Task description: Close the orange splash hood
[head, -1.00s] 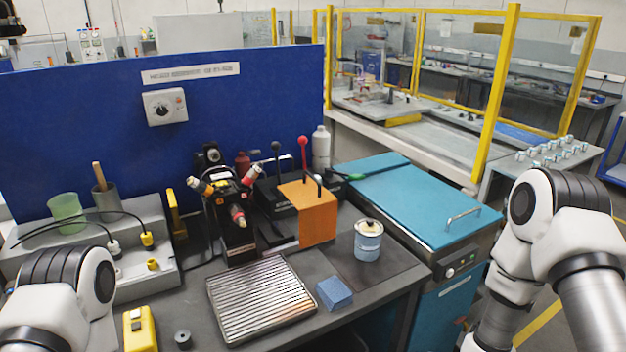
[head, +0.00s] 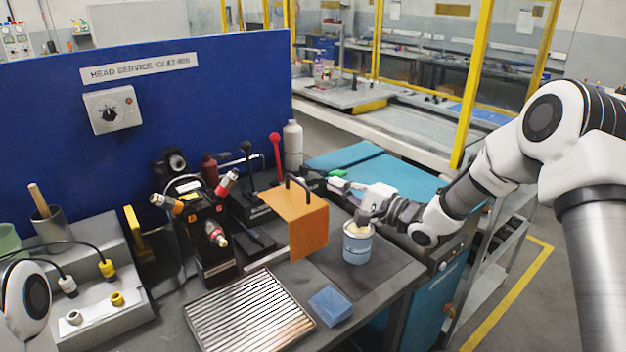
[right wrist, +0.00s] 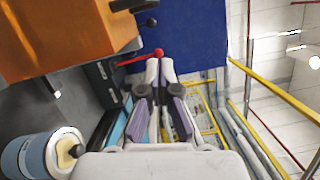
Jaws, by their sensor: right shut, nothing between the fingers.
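The orange splash hood (head: 308,226) stands near the middle of the bench, a bent panel with a top face and a hanging front face. A black handle (head: 298,186) sits on its top. My right gripper (head: 334,184) is shut and empty, just right of the hood's top and apart from it. In the right wrist view, the shut fingers (right wrist: 160,66) point past the hood (right wrist: 60,40), which fills the upper left with its dark handle at the top edge. My left gripper is out of view; only part of that arm shows at lower left.
A blue can (head: 357,246) stands under my right forearm, right of the hood. A blue sponge (head: 330,306) and a ribbed tray (head: 248,318) lie in front. Red (head: 276,150) and black levers rise behind the hood. A teal-lidded unit (head: 402,176) is at right.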

